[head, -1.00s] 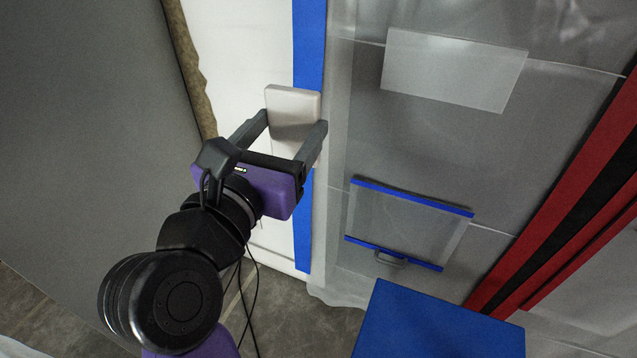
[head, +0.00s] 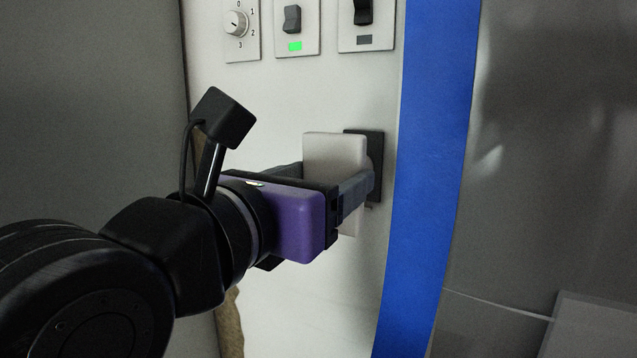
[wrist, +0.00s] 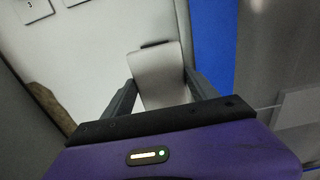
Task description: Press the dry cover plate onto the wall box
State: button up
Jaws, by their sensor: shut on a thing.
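My gripper (head: 325,185) is shut on a pale cover plate (head: 335,150), with one finger at each side of it. The plate also shows between the fingers in the wrist view (wrist: 157,72). It is held upright in front of the white wall panel. A dark wall box (head: 374,150) sits on the panel just behind the plate, and its right part shows past the plate's edge. The plate hides the rest of the box. A thin dark strip of the box (wrist: 156,43) shows above the plate in the wrist view. I cannot tell whether plate and box touch.
Above are a rotary dial (head: 237,24), a switch with a green light (head: 292,22) and another dark switch (head: 364,18). Blue tape (head: 436,130) runs down the panel's right edge, with grey sheeting (head: 540,180) beyond. The panel below the plate is clear.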

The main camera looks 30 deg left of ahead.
aim_at(347, 164)
jog(key=shift+w+a, duration=0.2)
jog(key=shift+a, duration=0.15)
jog(key=shift+s+d+r, duration=0.1)
jog(key=shift+d, duration=0.15)
jog(key=shift+a, duration=0.1)
jog(key=shift+w+a+p, duration=0.15)
jog(key=shift+w+p, duration=0.2)
jog(key=shift+w, duration=3.15)
jog(key=shift+r, duration=0.1)
jog(key=shift+w+a, duration=0.1)
jog(key=shift+w, duration=0.95)
jog(key=o, duration=1.4)
